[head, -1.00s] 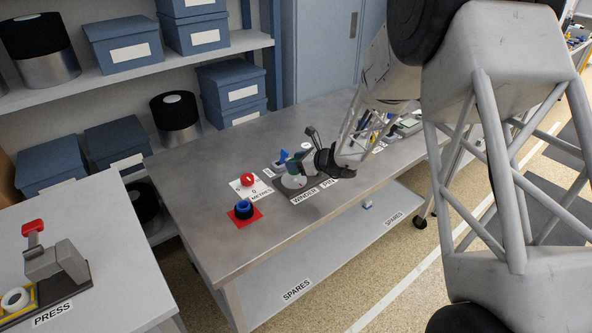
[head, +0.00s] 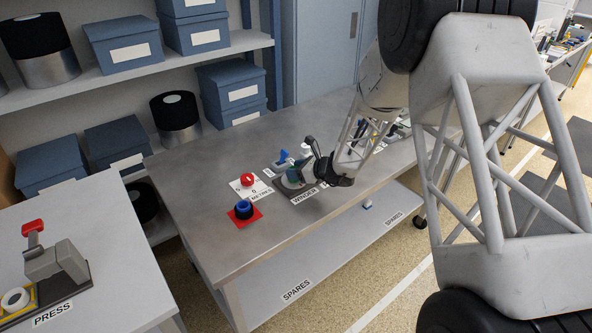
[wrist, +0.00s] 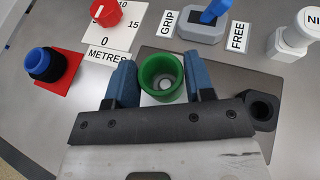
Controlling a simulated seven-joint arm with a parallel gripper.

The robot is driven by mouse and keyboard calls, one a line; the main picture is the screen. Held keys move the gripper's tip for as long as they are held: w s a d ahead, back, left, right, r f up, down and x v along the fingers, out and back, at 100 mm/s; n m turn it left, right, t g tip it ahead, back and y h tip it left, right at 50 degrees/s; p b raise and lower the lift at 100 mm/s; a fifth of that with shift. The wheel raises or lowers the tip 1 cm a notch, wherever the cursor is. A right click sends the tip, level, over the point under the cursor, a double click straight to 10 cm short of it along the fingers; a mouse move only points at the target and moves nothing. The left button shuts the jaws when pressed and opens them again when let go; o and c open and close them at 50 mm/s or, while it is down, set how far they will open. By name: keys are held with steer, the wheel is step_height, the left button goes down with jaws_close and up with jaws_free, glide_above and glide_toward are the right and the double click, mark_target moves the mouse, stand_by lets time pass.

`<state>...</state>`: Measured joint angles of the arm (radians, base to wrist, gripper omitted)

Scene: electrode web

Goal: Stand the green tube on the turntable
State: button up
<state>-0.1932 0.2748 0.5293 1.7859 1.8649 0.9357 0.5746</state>
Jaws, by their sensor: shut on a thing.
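The green tube (wrist: 161,66) is upright between the blue-padded fingers of my gripper (wrist: 160,80) in the wrist view, its open top facing the camera. My gripper is shut on it. In the head view my gripper (head: 308,171) is low over the winder plate (head: 302,197), with a bit of the green tube (head: 293,172) showing. A pale round part (head: 288,183), which looks like the turntable, lies below the tube. The tube's lower end is hidden, so I cannot tell whether it touches the turntable.
A blue-and-black ring piece (wrist: 45,64) on a red square and a red dial (wrist: 105,13) marked METRES are on the left. A blue switch (wrist: 204,25) between GRIP and FREE, a white post (wrist: 294,38) and a black socket (wrist: 262,110) are close by.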

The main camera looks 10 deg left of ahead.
steer(key=shift+f, duration=0.1)
steer(key=o, duration=0.9)
steer(key=v, duration=1.2)
stand_by(0.6)
